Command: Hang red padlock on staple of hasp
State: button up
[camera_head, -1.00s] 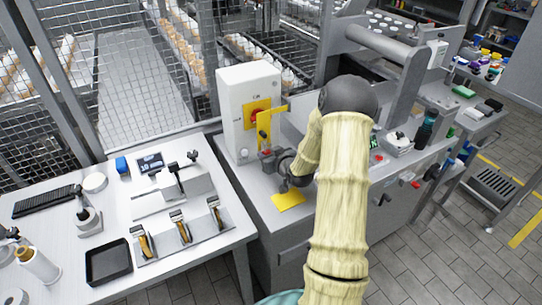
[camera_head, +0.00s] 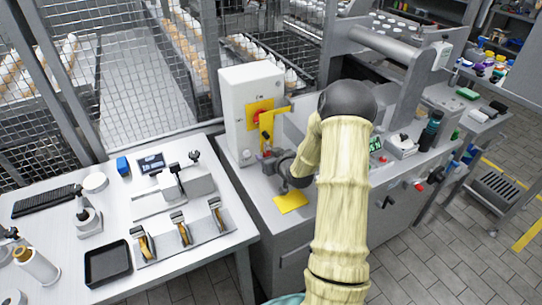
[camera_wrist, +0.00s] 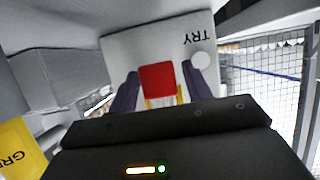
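The red padlock (camera_wrist: 157,79) shows as a red block between the two dark purple fingers of my gripper (camera_wrist: 160,82) in the wrist view. The fingers flank it closely and appear shut on it; its shackle is not clear. Yellow parts show just behind and below it. In the head view my gripper (camera_head: 273,159) is low in front of the white switch box (camera_head: 246,95), with a little red at its tip. The yellow hasp piece (camera_head: 275,122) stands beside the box's red and yellow switch. The staple is too small to make out, and I cannot tell whether the padlock touches it.
A yellow sheet (camera_head: 290,201) lies on the grey counter below my gripper. The white table (camera_head: 160,265) at left holds a black tray (camera_head: 107,263) and several small devices. A wire mesh fence (camera_head: 115,70) stands behind. My arm hides part of the counter.

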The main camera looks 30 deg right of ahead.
jog(key=shift+o, duration=0.7)
jog(key=shift+s, duration=0.15)
jog(key=shift+d, duration=0.1)
jog(key=shift+s+r, duration=0.25)
jog(key=shift+s, duration=0.25)
jog(key=v, duration=1.6)
jog(key=shift+b, duration=0.45)
jog(key=shift+s+r, duration=0.1)
